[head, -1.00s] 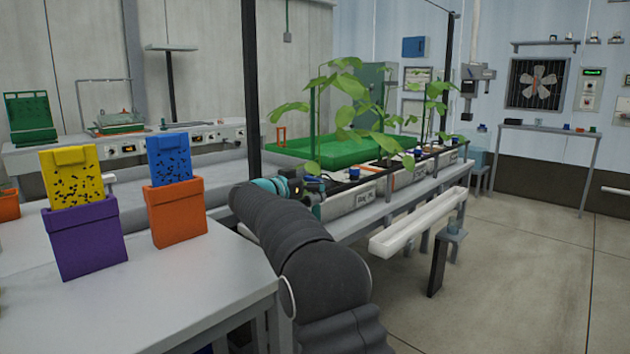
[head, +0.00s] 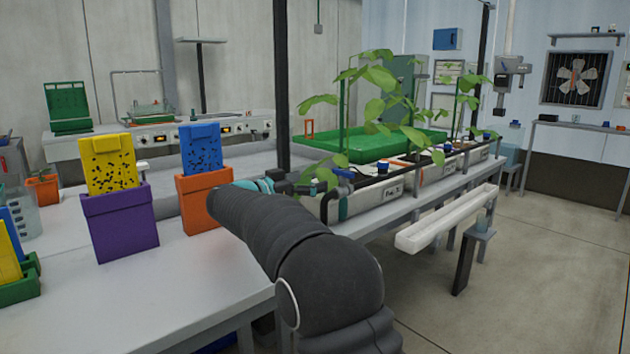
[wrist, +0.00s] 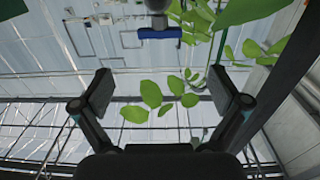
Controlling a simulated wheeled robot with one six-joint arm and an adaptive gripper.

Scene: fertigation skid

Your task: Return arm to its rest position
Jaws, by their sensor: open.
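My arm reaches forward from the bottom of the head view, over the right edge of the grey table (head: 190,285). In the head view its far end is beside the near end of the plant bench, and its fingers are hard to make out. In the wrist view my gripper (wrist: 162,95) has its two fingers wide apart with nothing between them. Green leaves (wrist: 150,95) show beyond the fingers, and a blue-handled part (wrist: 160,33) shows at the top.
A purple pot (head: 122,225) with a yellow card and an orange pot (head: 203,195) with a blue card stand on the table, left of my arm. Tall plants (head: 400,95) rise from the bench troughs. A white gutter (head: 445,218) runs alongside. Floor at right is clear.

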